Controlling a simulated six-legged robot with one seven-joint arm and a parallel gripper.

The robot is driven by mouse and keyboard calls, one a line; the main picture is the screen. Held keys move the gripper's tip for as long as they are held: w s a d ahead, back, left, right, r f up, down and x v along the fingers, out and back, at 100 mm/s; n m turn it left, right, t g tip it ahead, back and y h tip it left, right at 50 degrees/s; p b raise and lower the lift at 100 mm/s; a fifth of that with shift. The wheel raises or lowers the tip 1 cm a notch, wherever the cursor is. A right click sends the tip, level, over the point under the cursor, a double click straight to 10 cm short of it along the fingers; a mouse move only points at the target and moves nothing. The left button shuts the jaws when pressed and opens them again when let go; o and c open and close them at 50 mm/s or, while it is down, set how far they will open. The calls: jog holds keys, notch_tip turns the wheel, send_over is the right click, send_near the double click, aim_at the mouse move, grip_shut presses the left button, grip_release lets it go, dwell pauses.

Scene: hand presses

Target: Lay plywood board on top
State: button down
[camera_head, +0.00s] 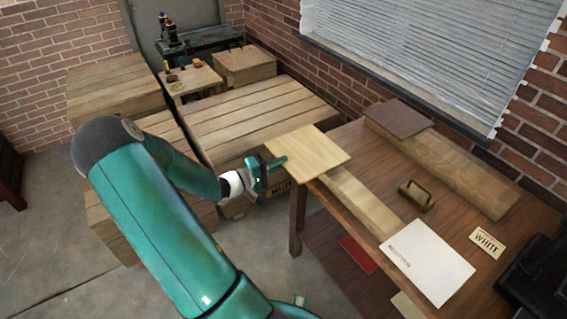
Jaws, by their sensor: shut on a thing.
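A light plywood board (310,150) lies flat at the left end of the brown table, over the far end of a light wooden beam (362,200). My gripper (272,170) is shut on the board's left edge. Part of the board reaches past the table's left edge. Whether the board rests on the beam or hovers just above it, I cannot tell. A white sheet or panel with lettering (428,262) lies at the beam's near end. A second, thicker beam (450,170) near the wall has a dark brown board (399,118) on its far end.
The brown table (462,226) holds a brass-coloured handled block (416,195) and a sign reading WHITE (487,243). A black object (535,280) stands at the right edge. Slatted wooden crates (250,118) fill the space behind my arm. A small table (190,80) holds small items.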

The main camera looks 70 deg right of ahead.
jog(key=v, duration=1.5)
jog(key=shift+w+a, duration=0.1)
dwell(0.6)
jog(key=w+a+n+t+h, duration=0.2)
jog(key=w+a+n+t, duration=0.3)
jog(key=w+a+t, duration=0.4)
jog(key=w+a+n+t+h, duration=0.2)
jog(key=w+a+n+t, duration=0.45)
jog(key=w, duration=0.45)
jog(key=w+a+f+n+t+y, duration=0.1)
jog(key=w+a+n+t+y, duration=0.2)
jog(key=a, duration=0.5)
jog(key=w+a+f+n+t+y, duration=0.2)
jog(key=a+t, duration=0.3)
jog(key=a, duration=0.3)
jog(key=w+a+f+n+t+y, duration=0.1)
jog(key=w+a+n+t+y, duration=0.2)
jog(key=a, duration=0.5)
jog(key=shift+w+f+n+t+y, duration=0.35)
jog(key=shift+n+t+y, duration=0.1)
jog(key=shift+t+y, duration=0.15)
